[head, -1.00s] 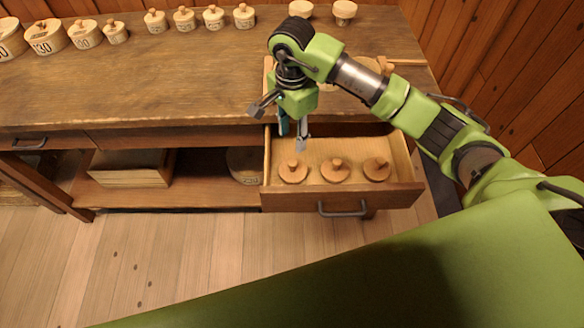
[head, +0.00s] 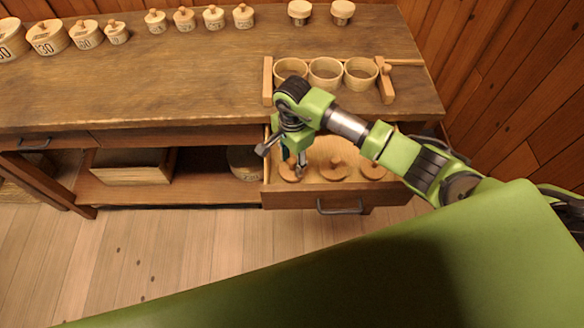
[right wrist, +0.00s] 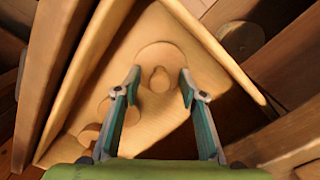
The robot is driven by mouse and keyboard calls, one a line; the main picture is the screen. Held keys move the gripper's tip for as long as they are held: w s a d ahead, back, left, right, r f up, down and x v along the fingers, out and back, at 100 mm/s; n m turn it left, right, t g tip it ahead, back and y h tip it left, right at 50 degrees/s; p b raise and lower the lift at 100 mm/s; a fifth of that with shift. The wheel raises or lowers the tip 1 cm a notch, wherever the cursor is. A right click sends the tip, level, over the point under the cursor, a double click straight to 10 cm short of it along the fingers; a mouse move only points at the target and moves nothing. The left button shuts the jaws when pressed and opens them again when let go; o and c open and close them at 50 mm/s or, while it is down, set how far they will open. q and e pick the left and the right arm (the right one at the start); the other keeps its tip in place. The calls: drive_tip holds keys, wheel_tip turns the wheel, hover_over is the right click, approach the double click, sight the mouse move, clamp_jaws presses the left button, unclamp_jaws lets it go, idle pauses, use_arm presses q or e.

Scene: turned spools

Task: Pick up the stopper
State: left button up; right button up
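Three round wooden stoppers with knobs lie in a row in the open drawer (head: 390,196). The left stopper (head: 289,176) is partly hidden by my right gripper (head: 293,166); the middle stopper (head: 338,171) and right stopper (head: 373,170) lie beside it. In the right wrist view, my right gripper (right wrist: 159,82) is open. Its two fingertips are spread on either side of a stopper's disc (right wrist: 159,58) with its knob between them, and it holds nothing. I cannot tell whether the fingertips touch the disc. My left gripper is not in view.
Three open wooden cups (head: 325,73) stand in a rack on the workbench (head: 180,80) above the drawer. Several lidded, numbered canisters (head: 48,37) line its back edge. A box (head: 130,165) sits on the lower shelf. The drawer walls stand close around the stoppers.

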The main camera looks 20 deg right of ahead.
clamp_jaws()
drive_tip(key=shift+r, duration=0.15)
